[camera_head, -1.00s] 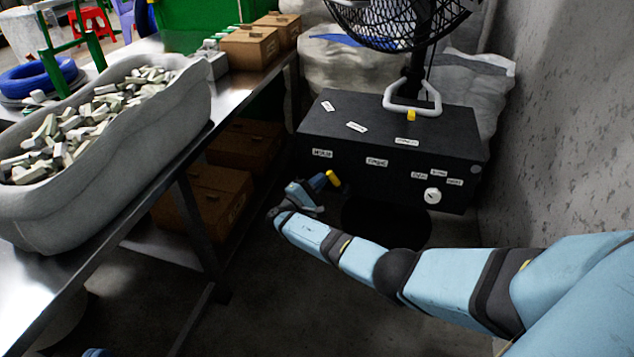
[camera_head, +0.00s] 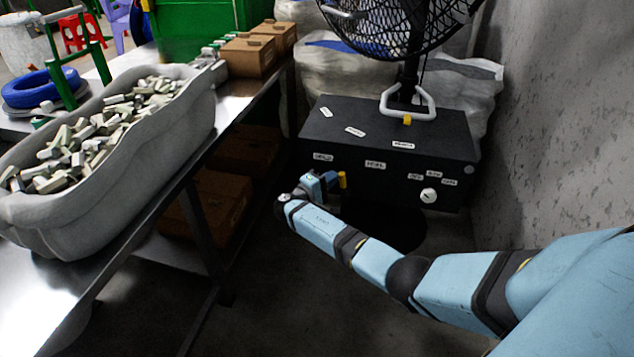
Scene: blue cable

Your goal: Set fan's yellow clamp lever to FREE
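The black fan base box (camera_head: 440,150) stands on the floor with the fan (camera_head: 385,22) on top. The lever's pivot is hidden. My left gripper is out of view.
A small yellow piece (camera_head: 407,118) sits at the white handle (camera_head: 424,103) on the box top. A white knob (camera_head: 428,196) is at the front right. A metal table (camera_head: 238,112) with a grey tub (camera_head: 190,122) is left; a concrete wall (camera_head: 560,130) is right.

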